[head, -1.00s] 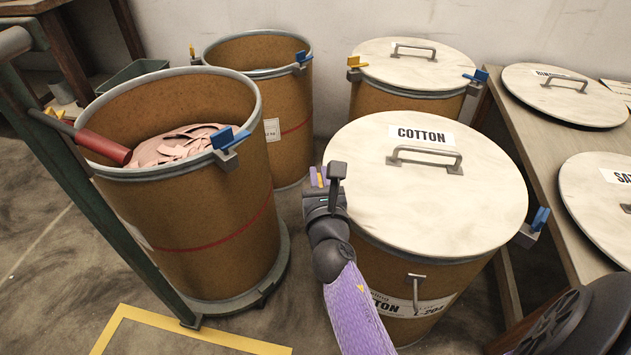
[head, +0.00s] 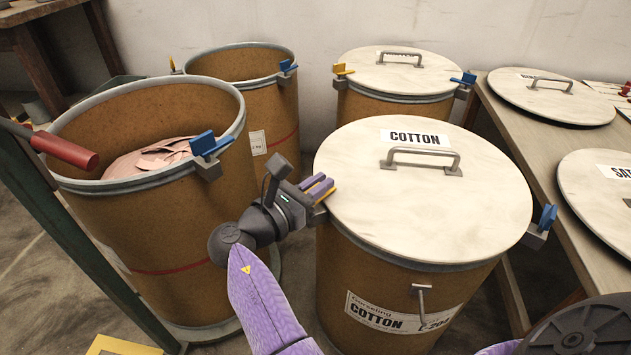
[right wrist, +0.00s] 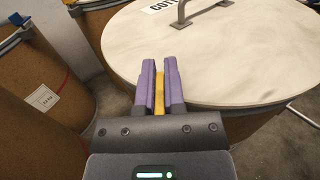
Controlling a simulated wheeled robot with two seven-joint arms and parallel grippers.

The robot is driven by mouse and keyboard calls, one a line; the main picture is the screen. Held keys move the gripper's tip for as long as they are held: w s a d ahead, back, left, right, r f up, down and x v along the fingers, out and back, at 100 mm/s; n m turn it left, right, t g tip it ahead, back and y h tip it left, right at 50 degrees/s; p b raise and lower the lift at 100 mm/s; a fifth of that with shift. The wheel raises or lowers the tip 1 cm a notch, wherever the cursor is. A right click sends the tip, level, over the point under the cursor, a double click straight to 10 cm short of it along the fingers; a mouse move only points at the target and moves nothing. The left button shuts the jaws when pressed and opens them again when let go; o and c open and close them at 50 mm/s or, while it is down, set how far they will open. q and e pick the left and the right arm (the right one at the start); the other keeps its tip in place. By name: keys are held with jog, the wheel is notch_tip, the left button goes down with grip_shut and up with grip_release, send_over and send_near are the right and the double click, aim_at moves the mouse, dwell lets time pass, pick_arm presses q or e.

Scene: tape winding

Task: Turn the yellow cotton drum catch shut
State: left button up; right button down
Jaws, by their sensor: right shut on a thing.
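The cotton drum (head: 400,285) stands in the middle with its pale lid (head: 425,210) lying on top, marked COTTON. The yellow catch (head: 326,197) is at the left of the drum's rim, mostly hidden by the fingers in the head view. My right gripper (head: 318,186) comes in from the left side of the drum. In the right wrist view its purple fingers (right wrist: 159,88) are shut on the yellow catch (right wrist: 159,92), one on each side, beside the lid's edge. A blue catch (head: 546,218) sits on the drum's right rim. My left gripper is not in view.
An open drum (head: 150,225) with pink material stands at left, near a red-handled bar (head: 65,150). Another open drum (head: 275,115) and a lidded drum (head: 395,105) stand behind. A table (head: 505,135) with lids is at right.

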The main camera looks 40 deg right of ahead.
jog(key=m+g, duration=0.1)
jog(key=g, duration=0.1)
jog(key=m+g, duration=0.1)
jog(key=g, duration=0.1)
jog(key=m+g, duration=0.2)
jog(key=shift+s+f+y, duration=0.1)
jog(key=shift+s+y, duration=0.15)
jog(key=shift+y, duration=0.05)
pick_arm(q)
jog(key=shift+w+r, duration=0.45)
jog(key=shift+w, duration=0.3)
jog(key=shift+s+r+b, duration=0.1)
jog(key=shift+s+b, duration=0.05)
jog(key=shift+b, duration=0.15)
pick_arm(e)
jog(key=shift+g, duration=0.5)
jog(key=c, duration=0.7)
grip_release()
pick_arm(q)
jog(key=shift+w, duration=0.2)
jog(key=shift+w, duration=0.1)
